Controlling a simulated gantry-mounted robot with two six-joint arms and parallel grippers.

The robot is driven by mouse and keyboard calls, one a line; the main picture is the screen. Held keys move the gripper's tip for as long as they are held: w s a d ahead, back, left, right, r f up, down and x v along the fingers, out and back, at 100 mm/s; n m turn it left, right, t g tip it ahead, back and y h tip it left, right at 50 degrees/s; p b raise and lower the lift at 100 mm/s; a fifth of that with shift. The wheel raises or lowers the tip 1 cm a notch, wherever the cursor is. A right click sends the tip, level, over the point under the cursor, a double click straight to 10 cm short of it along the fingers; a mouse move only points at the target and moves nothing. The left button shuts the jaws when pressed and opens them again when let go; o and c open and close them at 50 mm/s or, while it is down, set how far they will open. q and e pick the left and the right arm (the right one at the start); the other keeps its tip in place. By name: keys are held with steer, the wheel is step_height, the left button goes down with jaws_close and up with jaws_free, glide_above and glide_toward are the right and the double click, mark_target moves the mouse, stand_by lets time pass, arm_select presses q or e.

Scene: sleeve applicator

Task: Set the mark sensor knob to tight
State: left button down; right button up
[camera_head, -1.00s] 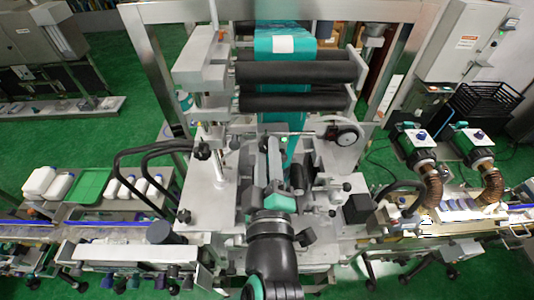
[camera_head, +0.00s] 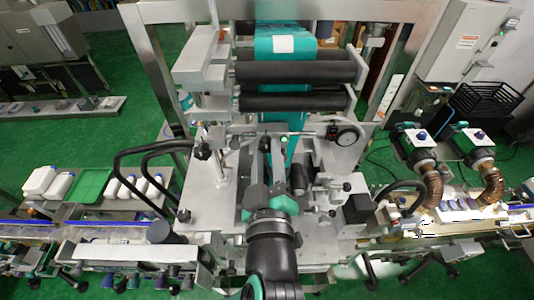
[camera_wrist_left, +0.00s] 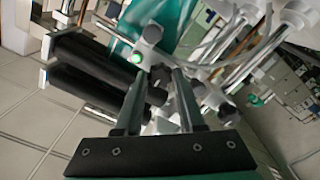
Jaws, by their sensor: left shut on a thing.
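The mark sensor knob (camera_head: 284,139) is a small light-coloured part with a green spot, on a metal rod in front of the teal film. In the left wrist view the green-lit part (camera_wrist_left: 137,57) sits at the fingertips, under a metal clamp. My left gripper (camera_head: 273,143) reaches up to it from the bottom centre, and its fingers (camera_wrist_left: 159,71) are closed on the knob with a gap between them. The fingers partly hide the grip, and I cannot read the knob's setting. My right gripper is in neither view.
Black rollers (camera_head: 295,72) carry the teal film (camera_head: 283,33) behind the knob. A handwheel (camera_head: 343,133) stands to its right. A metal post with a black knob (camera_head: 203,151) stands to the left. Other clamps and knobs crowd the rod on the right.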

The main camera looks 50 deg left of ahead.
arm_select(q)
steer(key=c, duration=0.5)
jaws_free()
steer(key=b+v, duration=0.2)
steer(key=v, duration=0.9)
steer(key=shift+s+d, duration=0.25)
